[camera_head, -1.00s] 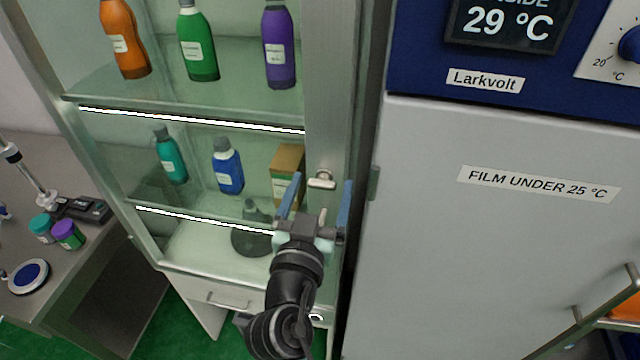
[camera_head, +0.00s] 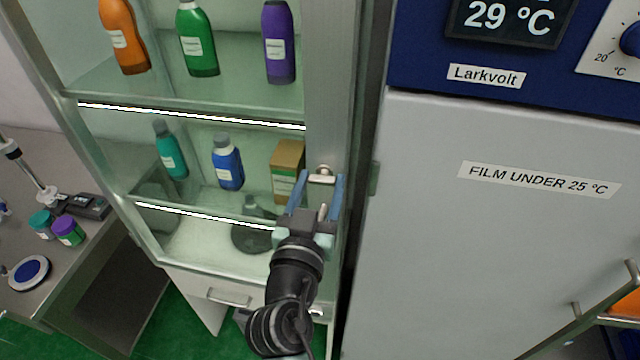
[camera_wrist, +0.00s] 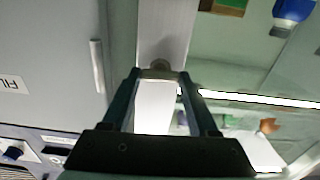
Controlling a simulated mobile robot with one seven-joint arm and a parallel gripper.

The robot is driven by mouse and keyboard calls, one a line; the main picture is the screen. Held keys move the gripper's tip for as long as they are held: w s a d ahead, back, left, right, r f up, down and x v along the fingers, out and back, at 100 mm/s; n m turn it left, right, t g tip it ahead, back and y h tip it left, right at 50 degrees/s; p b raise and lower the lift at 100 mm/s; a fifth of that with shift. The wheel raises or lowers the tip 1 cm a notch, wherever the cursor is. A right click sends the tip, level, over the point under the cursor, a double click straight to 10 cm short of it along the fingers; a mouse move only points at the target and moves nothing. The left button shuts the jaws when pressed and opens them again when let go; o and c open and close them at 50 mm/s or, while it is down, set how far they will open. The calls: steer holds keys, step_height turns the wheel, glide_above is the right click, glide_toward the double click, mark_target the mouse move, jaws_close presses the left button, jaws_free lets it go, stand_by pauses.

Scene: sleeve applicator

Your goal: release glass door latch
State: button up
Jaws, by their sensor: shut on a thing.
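The glass door latch (camera_head: 322,170) is a small metal piece on the metal frame (camera_head: 333,100) at the right side of the glass cabinet. My gripper (camera_head: 322,180) reaches up to it from below, with its two blue fingers shut on the latch from left and right. In the wrist view the latch (camera_wrist: 160,73) sits between the fingertips, against the pale frame strip. The fingers partly hide its sides. The glass door (camera_head: 190,100) looks closed.
Bottles and a small box (camera_head: 287,170) stand on the shelves behind the glass. A large grey cabinet (camera_head: 480,250) stands close on the right, across a narrow dark gap. A bench (camera_head: 60,270) with jars is at the left.

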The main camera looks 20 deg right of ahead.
steer(key=n, duration=0.9)
steer(key=shift+a, duration=0.1)
steer(key=n+p, duration=0.1)
steer(key=n, duration=0.3)
steer(key=shift+w, duration=0.1)
steer(key=shift+f+n+p, duration=0.15)
steer(key=shift+n+p, duration=0.6)
steer(key=shift+n, duration=1.45)
steer(key=o, duration=1.4)
